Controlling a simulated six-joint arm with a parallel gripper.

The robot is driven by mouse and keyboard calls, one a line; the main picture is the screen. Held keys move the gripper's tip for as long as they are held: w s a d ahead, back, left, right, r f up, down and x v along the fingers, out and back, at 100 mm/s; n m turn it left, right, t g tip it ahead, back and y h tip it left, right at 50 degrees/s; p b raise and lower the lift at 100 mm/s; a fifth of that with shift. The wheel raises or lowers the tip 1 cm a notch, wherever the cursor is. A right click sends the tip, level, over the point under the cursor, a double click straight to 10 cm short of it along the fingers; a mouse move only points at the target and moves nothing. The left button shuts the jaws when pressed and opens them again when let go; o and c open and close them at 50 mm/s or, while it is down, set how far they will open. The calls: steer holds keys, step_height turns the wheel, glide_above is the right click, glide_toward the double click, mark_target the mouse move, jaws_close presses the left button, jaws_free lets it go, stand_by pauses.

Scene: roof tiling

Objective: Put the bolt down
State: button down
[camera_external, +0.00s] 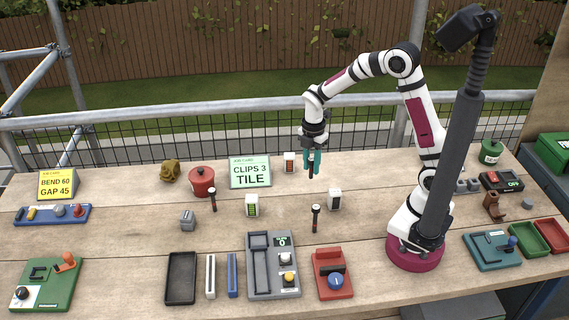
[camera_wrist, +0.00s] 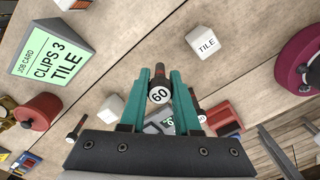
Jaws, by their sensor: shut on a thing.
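My gripper (camera_external: 312,158) has teal fingers and is shut on a dark bolt (camera_external: 311,173), held upright above the table behind the middle. In the wrist view the bolt (camera_wrist: 160,95) sits between the fingers (camera_wrist: 161,78), its round white face marked 60. A second bolt (camera_external: 315,217) stands on the table in front of my gripper. A third bolt (camera_external: 212,199) stands further left and also shows in the wrist view (camera_wrist: 75,130). The lower end of the held bolt is apart from the table.
A job card (camera_external: 250,173) reads CLIPS 3 TILE. White blocks (camera_external: 289,162), (camera_external: 335,199) and (camera_external: 252,205) stand near my gripper. A red pot (camera_external: 201,181) is at left. A grey station (camera_external: 273,264), an empty black tray (camera_external: 181,301) and a red device (camera_external: 333,292) line the front.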

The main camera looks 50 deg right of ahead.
steer(key=d+r, duration=0.1)
steer(key=d, duration=1.1)
steer(key=shift+w+a+f, duration=1.1)
steer(key=shift+a+f, duration=0.4)
steer(key=shift+f, duration=0.3)
steer(key=shift+w+a+f, duration=1.1)
steer(key=shift+a+f, duration=0.4)
steer(key=shift+f, duration=0.3)
steer(key=shift+w+a+f, duration=1.1)
steer(key=shift+a+f, duration=0.4)
steer(key=shift+f, duration=0.3)
steer(key=c, duration=0.6)
jaws_free()
steer(key=shift+f, duration=0.1)
